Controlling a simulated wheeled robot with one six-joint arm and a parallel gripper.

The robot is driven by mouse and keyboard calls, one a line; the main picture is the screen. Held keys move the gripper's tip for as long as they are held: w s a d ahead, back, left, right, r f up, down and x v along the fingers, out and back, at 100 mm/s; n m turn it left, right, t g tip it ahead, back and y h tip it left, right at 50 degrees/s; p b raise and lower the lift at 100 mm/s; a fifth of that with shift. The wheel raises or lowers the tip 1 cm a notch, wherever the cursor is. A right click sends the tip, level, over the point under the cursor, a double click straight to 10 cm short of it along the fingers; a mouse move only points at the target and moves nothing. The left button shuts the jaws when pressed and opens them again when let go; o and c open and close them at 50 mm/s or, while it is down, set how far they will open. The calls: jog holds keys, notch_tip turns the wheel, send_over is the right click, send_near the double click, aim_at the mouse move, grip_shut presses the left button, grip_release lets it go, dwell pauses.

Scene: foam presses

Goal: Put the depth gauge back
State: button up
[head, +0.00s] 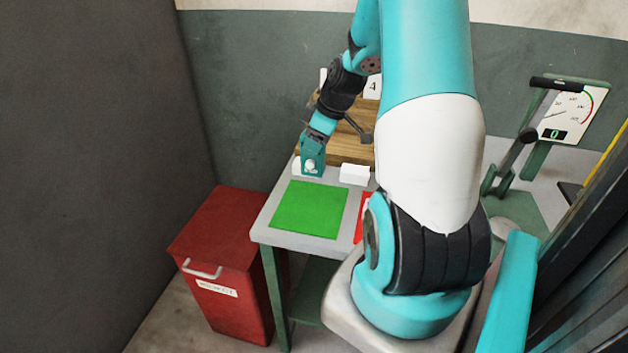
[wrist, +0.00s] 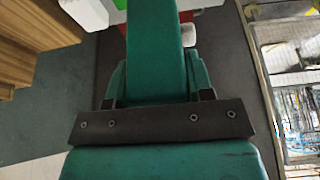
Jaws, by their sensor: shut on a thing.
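My gripper (head: 311,168) is low over the far left part of the grey table, beyond the green mat. Its teal body fills the middle of the wrist view (wrist: 160,60). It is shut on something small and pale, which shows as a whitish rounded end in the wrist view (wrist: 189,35). This fits the depth gauge, but most of it is hidden by the gripper and its shape is not clear. A white block (head: 355,174) lies on the table just right of the gripper. Another white piece shows partly behind the gripper's left side.
A green mat (head: 309,209) and a partly hidden red mat (head: 364,213) lie on the table (head: 262,228). A wooden board (head: 350,150) with a "4" card (head: 372,86) stands behind. A red bin (head: 225,262) is at left. A dial panel (head: 572,112) is at right.

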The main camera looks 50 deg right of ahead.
notch_tip(320, 180, down, 11)
jog(key=shift+f+p, duration=0.1)
jog(key=shift+p, duration=0.6)
jog(key=o, duration=1.1)
jog(key=shift+f, duration=0.1)
